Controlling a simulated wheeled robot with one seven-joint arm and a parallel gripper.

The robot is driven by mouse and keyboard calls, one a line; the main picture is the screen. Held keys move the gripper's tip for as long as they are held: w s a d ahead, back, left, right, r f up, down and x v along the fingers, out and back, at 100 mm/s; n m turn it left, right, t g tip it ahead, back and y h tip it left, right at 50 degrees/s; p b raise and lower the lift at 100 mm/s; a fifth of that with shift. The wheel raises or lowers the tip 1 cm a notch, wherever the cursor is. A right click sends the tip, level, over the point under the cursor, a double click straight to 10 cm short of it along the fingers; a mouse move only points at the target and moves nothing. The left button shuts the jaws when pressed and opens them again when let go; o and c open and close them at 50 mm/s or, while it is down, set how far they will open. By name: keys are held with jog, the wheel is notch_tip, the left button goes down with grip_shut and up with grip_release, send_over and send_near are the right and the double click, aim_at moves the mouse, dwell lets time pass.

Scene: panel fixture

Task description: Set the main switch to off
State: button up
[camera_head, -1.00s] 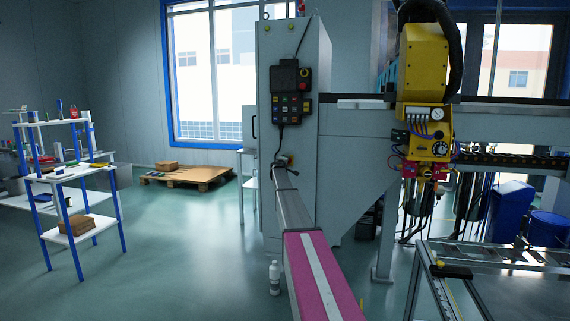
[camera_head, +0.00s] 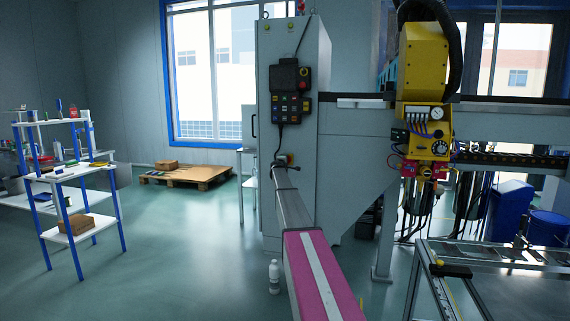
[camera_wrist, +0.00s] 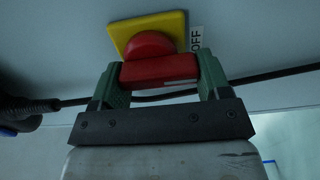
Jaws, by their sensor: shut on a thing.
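The main switch (camera_wrist: 150,45) has a red round base with a red handle bar on a yellow plate (camera_wrist: 175,22). In the wrist view an "OFF" label (camera_wrist: 196,40) is beside the plate's right edge. My gripper (camera_wrist: 160,75) has its two green fingers shut on the red handle, one at each end. In the head view my arm reaches to the grey cabinet (camera_head: 300,180), and the gripper (camera_head: 287,160) is small at the cabinet's front, where the switch is mostly hidden.
A black control pendant (camera_head: 290,90) hangs on the cabinet above my gripper, with its cable hanging down. In the wrist view a dark cable (camera_wrist: 275,75) runs behind the fingers. A white bottle (camera_head: 274,277) stands on the floor beside my arm.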

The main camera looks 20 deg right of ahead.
jog(key=o, duration=0.9)
jog(key=shift+s+a, duration=0.1)
jog(key=v, duration=1)
jog(key=shift+s+a, duration=0.2)
jog(key=shift+s, duration=0.05)
jog(key=s+a+f+m+g+y, duration=0.2)
jog(key=s+a+f+m+g, duration=0.3)
jog(key=s+f, duration=0.8)
jog(key=s+a+f+m+g+y, duration=0.25)
jog(key=s+a+f, duration=0.55)
jog(key=s, duration=1)
jog(key=s+a+f+m+g+y, duration=0.1)
jog(key=s+a+f+m+g, duration=0.4)
jog(key=s+f, duration=0.8)
jog(key=s+a+y, duration=0.1)
jog(key=s+a, duration=0.2)
jog(key=s, duration=0.3)
jog(key=s+a+f+g+y, duration=0.1)
jog(key=s+a+y, duration=0.1)
jog(key=s+a, duration=0.2)
jog(key=s+a+f+n+g+y, duration=0.1)
jog(key=s+a, duration=0.2)
jog(key=s, duration=0.7)
jog(key=shift+a+g+y, duration=0.25)
jog(key=shift+a, duration=0.1)
